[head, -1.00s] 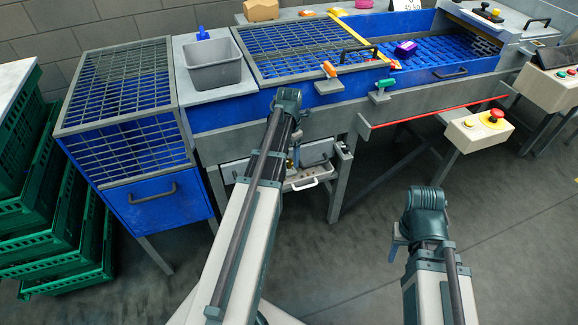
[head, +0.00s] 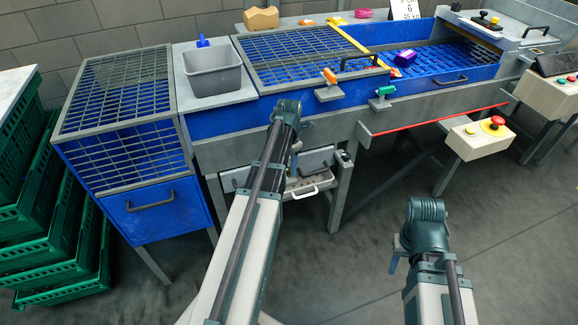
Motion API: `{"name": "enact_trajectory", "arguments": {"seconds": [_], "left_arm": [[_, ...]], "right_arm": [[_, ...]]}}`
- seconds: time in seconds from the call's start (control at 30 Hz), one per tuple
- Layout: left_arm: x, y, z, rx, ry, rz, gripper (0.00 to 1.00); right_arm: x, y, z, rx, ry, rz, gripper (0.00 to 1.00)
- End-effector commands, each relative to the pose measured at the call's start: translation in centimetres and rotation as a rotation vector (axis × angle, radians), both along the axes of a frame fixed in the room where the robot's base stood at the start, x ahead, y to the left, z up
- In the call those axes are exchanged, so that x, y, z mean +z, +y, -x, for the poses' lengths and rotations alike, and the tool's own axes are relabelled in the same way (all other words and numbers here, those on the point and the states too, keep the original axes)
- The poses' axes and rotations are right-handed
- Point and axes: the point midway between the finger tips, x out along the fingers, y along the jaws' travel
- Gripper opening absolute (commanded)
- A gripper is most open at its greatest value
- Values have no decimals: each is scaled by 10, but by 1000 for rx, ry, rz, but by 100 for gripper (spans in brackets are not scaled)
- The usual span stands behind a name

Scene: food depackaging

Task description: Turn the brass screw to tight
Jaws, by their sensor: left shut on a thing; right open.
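I cannot make out the brass screw for sure; my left arm covers part of the machine's front. My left gripper (head: 296,158) is at the front of the machine, just above an open drawer (head: 310,190) under the blue bed. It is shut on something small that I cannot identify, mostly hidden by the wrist. My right gripper (head: 394,262) hangs low over the floor at the right, away from the machine. It is open and empty, with its fingers partly behind the wrist.
An orange-handled clamp (head: 329,82) and a green-handled clamp (head: 380,97) sit on the machine's front edge. A grey bin (head: 213,78) stands at the left. A control box (head: 480,138) with a red button juts out at right. Green crates (head: 62,272) are stacked at far left.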

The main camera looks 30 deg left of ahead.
Motion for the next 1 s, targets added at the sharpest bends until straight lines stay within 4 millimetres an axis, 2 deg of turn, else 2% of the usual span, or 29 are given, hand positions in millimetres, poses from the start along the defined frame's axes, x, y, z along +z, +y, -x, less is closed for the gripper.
{"name": "enact_trajectory", "arguments": {"seconds": [0.37, 1.0], "left_arm": [[0, 0, 0, -123, 0, 0, 0], [0, 0, 0, -713, 0, 0, 0]], "right_arm": [[0, 0, 0, 0, 0, 0, 46], [0, 0, 0, 0, 0, 0, 46]]}}
